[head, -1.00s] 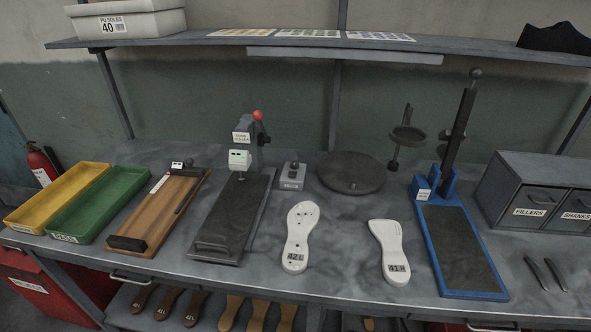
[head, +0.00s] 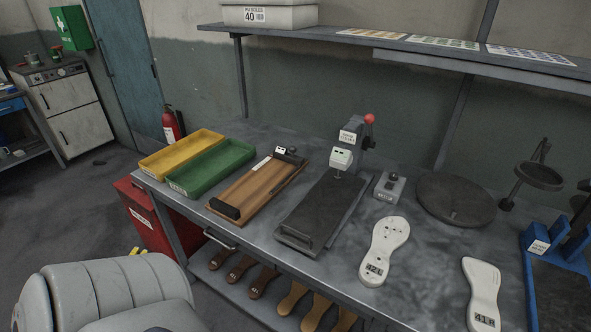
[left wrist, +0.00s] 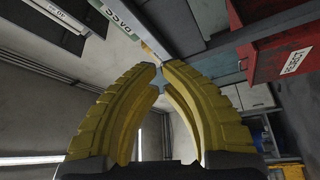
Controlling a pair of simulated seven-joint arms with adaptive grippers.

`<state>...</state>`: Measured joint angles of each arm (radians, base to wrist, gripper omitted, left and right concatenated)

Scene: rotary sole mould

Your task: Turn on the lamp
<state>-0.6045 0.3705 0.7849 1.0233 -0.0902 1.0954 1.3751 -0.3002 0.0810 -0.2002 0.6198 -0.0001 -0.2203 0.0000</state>
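A long grey strip (head: 438,65), which may be the lamp, hangs under the shelf in the head view; no glow shows on it. A small grey box (head: 389,186) with a dark knob and a label too small to read stands on the bench, right of the black-plated press. It may be a switch. My left gripper (head: 138,251) shows as small yellow fingertips at the lower left, in front of the bench and far from both. My right gripper is out of view.
The bench carries yellow (head: 182,152) and green (head: 212,168) trays, a wooden jig (head: 258,190), a press with a red knob (head: 369,119), white soles (head: 386,250) and a round turntable (head: 456,199). A red cabinet (head: 150,215) stands below the bench's left end.

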